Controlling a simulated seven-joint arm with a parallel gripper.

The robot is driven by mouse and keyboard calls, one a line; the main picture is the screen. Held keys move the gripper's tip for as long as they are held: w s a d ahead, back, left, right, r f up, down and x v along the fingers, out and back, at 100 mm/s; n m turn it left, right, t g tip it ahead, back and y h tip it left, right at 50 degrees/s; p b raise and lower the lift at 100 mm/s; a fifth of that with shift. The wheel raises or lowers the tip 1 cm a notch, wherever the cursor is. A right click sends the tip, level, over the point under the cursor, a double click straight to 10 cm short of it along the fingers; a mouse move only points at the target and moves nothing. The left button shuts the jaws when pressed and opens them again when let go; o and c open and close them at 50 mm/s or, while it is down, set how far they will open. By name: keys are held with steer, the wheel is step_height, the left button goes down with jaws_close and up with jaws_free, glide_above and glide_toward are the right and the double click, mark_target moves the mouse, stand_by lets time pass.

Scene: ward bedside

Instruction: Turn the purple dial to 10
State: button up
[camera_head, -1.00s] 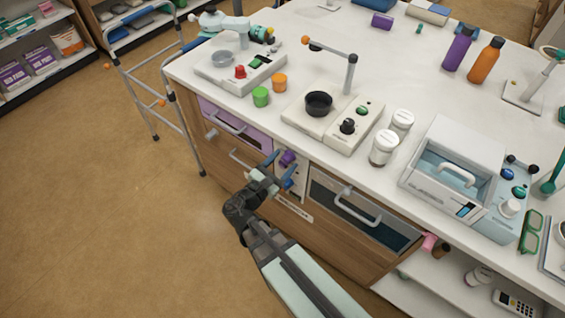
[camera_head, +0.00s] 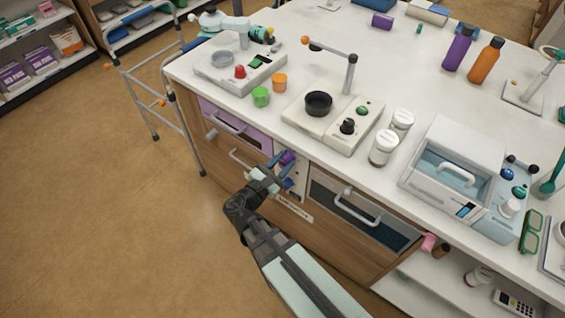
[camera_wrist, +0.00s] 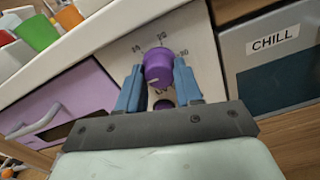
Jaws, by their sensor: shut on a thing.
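The purple dial (camera_head: 288,157) sits on a narrow white panel (camera_head: 283,187) in the counter's front, between a lilac drawer and a grey one. In the wrist view the dial (camera_wrist: 158,65) is between my two blue fingers, which press on its sides. My gripper (camera_head: 282,170) is shut on it; it also shows in the wrist view (camera_wrist: 159,80). Small numbers are printed around the dial's upper side; the top one looks like 20, the others are hard to read. A pale mark shows low on the dial's face. A second dark purple round part (camera_wrist: 164,104) is partly hidden below it.
The lilac drawer (camera_wrist: 62,108) with a handle is left of the panel. The drawer front labelled CHILL (camera_wrist: 272,44) is right of it. Above, the countertop (camera_head: 228,103) holds green and orange cups (camera_head: 261,96) and a hotplate-like device (camera_head: 335,125). Open floor lies left.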

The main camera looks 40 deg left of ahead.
steer(key=m, duration=0.5)
steer(key=shift+m, duration=0.4)
steer(key=m, duration=0.6)
stand_by(0.5)
steer(key=o, duration=1)
steer(key=shift+o, duration=0.2)
steer(key=s, duration=1.3)
steer(key=shift+s, duration=0.4)
